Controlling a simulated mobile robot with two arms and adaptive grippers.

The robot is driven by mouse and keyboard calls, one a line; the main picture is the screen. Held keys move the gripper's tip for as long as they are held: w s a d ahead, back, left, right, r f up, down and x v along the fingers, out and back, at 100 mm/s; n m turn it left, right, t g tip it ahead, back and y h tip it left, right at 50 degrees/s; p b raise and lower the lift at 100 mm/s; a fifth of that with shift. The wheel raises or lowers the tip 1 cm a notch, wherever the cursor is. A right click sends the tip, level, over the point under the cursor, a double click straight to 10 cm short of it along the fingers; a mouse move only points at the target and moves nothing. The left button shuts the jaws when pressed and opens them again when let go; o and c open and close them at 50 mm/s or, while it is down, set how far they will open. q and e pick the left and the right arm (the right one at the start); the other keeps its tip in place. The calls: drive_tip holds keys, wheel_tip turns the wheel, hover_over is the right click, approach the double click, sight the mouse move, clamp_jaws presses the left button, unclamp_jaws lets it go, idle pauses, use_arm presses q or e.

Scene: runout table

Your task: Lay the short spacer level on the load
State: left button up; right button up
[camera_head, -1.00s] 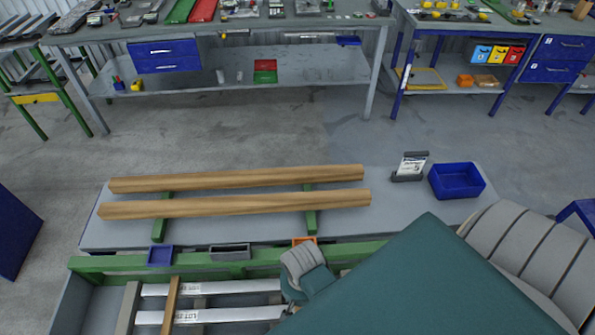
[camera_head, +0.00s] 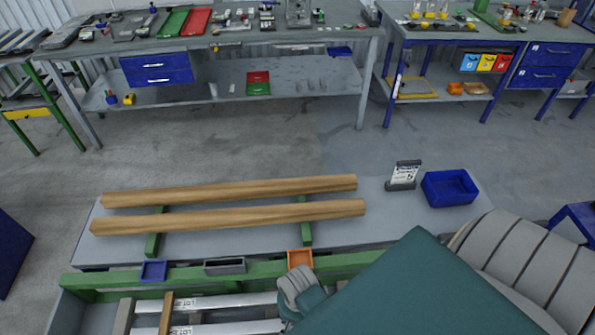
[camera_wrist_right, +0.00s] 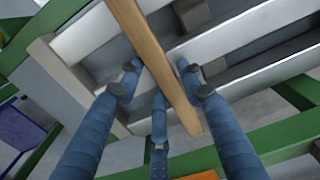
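The load is a pair of silver-white bars (camera_head: 225,302) with labels, in a green frame at the bottom left of the head view. A thin wooden strip (camera_head: 166,314) lies across them there. The right wrist view shows a wooden strip (camera_wrist_right: 150,50), seemingly the short spacer, crossing silver bars (camera_wrist_right: 240,45). My right gripper (camera_wrist_right: 160,80) has its blue fingers on both sides of this strip, with a narrow gap showing on the right side, so it looks open around it. In the head view my right arm hides these fingers. My left gripper is not in view.
Green rails (camera_head: 100,280) edge the frame. A small blue tray (camera_head: 153,271), a grey tray (camera_head: 225,267) and an orange tray (camera_head: 300,260) sit along it. Beyond, two long timbers (camera_head: 230,190) rest on green supports, with a blue bin (camera_head: 449,188) and a sign (camera_head: 403,175) to their right.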

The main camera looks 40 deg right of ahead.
drive_tip(key=shift+o, duration=0.3)
wheel_tip(320, 180, up, 12)
idle(0.5)
drive_tip(key=shift+s, duration=0.1)
